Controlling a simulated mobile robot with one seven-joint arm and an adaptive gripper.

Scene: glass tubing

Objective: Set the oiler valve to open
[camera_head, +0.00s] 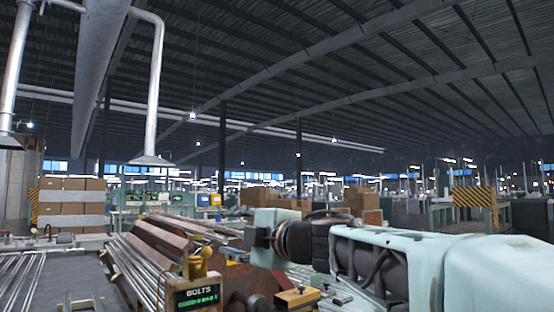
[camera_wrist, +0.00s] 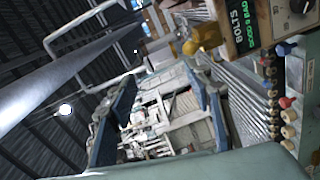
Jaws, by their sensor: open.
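A yellow brass-coloured fitting (camera_head: 198,262), which looks like the oiler, stands on top of a box labelled BOLTS (camera_head: 198,297) in the head view. It also shows at the top of the wrist view (camera_wrist: 204,36), tilted by the camera's roll. Its valve lever is too small to make out, so I cannot tell its setting. My gripper (camera_head: 250,237) reaches in from the right, above and to the right of the fitting, apart from it. In the wrist view my gripper's two blue fingers (camera_wrist: 163,80) are spread with nothing held between them.
Long metal tubes or bars (camera_head: 140,268) lie in a rack left of the box. Coloured knobs (camera_wrist: 287,115) line a panel at the wrist view's right. Stacked cartons (camera_head: 70,197) stand at the back left. The space above the fitting looks free.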

